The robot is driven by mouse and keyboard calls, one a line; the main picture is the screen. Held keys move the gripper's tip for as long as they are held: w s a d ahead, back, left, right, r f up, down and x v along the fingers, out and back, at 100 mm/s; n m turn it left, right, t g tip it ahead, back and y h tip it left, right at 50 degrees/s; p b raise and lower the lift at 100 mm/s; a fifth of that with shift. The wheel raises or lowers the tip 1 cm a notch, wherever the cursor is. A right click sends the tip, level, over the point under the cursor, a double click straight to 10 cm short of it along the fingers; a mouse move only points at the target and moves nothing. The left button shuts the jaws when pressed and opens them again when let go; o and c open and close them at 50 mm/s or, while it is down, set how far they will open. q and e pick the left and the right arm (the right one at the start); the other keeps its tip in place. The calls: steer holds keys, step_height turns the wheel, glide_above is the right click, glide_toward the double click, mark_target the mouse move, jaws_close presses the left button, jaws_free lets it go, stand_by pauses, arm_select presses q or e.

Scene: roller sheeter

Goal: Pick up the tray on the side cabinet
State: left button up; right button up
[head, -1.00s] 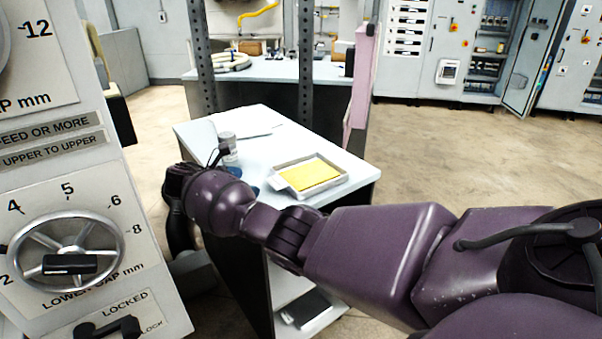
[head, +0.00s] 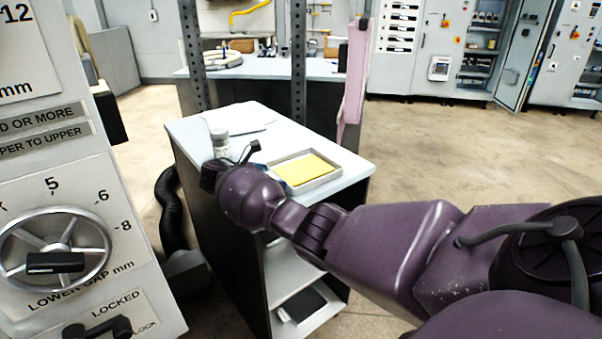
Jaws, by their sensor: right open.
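The tray (head: 325,183) is a shallow, light grey rectangle on top of the side cabinet (head: 357,167). A flat yellow piece (head: 307,169) lies inside it. My right arm crosses the view from the lower right, and its dark gripper (head: 222,167) is over the cabinet's left front part, to the left of the tray. It looks apart from the tray and holds nothing that I can see. It is open, though its fingers are small and partly hidden by my wrist. My wrist hides the area at the tray's left end. My left gripper is out of view.
A small grey-lidded jar (head: 220,142) stands just behind my right gripper. Papers (head: 245,124) lie at the cabinet's back. The machine panel with a handwheel (head: 54,250) fills the left. A perforated post (head: 299,70) rises behind the cabinet. The floor to the right is clear.

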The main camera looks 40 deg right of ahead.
steer(key=shift+c, duration=0.3)
steer(key=c, duration=1)
steer(key=shift+r, duration=0.1)
steer(key=shift+c, duration=0.9)
steer(key=shift+r, duration=0.1)
